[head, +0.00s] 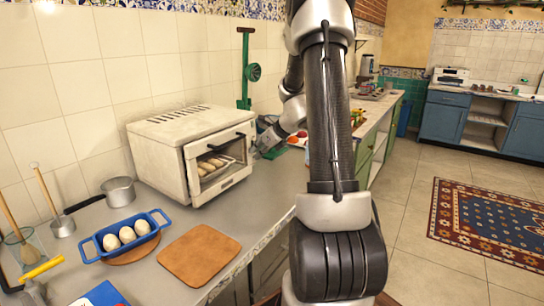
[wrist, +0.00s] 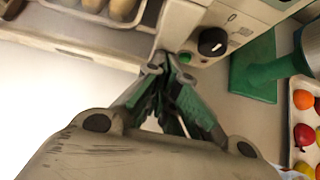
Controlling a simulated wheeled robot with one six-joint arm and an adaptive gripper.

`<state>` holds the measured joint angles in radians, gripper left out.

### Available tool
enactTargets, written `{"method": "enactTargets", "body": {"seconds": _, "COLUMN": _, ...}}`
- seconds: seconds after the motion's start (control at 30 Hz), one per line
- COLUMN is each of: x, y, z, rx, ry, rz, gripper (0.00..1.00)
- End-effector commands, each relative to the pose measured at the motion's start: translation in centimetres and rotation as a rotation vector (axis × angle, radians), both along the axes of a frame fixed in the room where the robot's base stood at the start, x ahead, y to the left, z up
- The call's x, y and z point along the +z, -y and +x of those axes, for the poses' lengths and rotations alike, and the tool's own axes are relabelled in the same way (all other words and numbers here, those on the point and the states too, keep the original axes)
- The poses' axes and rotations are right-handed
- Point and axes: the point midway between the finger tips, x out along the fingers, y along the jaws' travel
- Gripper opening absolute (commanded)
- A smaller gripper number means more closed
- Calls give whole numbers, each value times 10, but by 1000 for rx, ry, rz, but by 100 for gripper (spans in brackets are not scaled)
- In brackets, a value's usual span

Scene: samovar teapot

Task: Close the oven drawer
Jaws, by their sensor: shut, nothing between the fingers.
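The white oven (head: 185,145) stands on the grey counter against the tiled wall. Its front is open, and a drawer or tray (head: 222,171) with several pale rolls shows in it. In the wrist view the rolls (wrist: 92,5) lie at the top left, behind the pale oven front edge (wrist: 100,42). My gripper (head: 262,150) is at the right of the oven front, partly hidden by my arm. In the wrist view my gripper (wrist: 168,68) is shut and empty, its tips close to the oven front, left of the black knob (wrist: 213,42). I cannot tell whether it touches.
A blue tray with eggs (head: 127,235), a brown board (head: 199,254) and a saucepan (head: 118,191) are on the counter left of and before the oven. A green stand (wrist: 253,75) and a fruit tray (wrist: 304,125) are at the right.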

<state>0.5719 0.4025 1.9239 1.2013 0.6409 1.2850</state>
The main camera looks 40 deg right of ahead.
Motion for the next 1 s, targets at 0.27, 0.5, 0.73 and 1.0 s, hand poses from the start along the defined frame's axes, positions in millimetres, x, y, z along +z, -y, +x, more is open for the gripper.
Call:
{"method": "enactTargets", "body": {"seconds": 0.27, "x": 0, "y": -10, "z": 28, "rx": 1, "ry": 0, "rz": 0, "gripper": 0}}
{"method": "enactTargets", "body": {"seconds": 0.5, "x": 0, "y": -12, "z": 34, "rx": -1, "ry": 2, "rz": 1, "gripper": 0}}
{"method": "enactTargets", "body": {"seconds": 0.73, "x": 1, "y": -12, "z": 35, "rx": -1, "ry": 4, "rz": 1, "gripper": 0}}
{"method": "enactTargets", "body": {"seconds": 1.0, "x": 2, "y": -8, "z": 31, "rx": 1, "ry": 4, "rz": -1, "gripper": 0}}
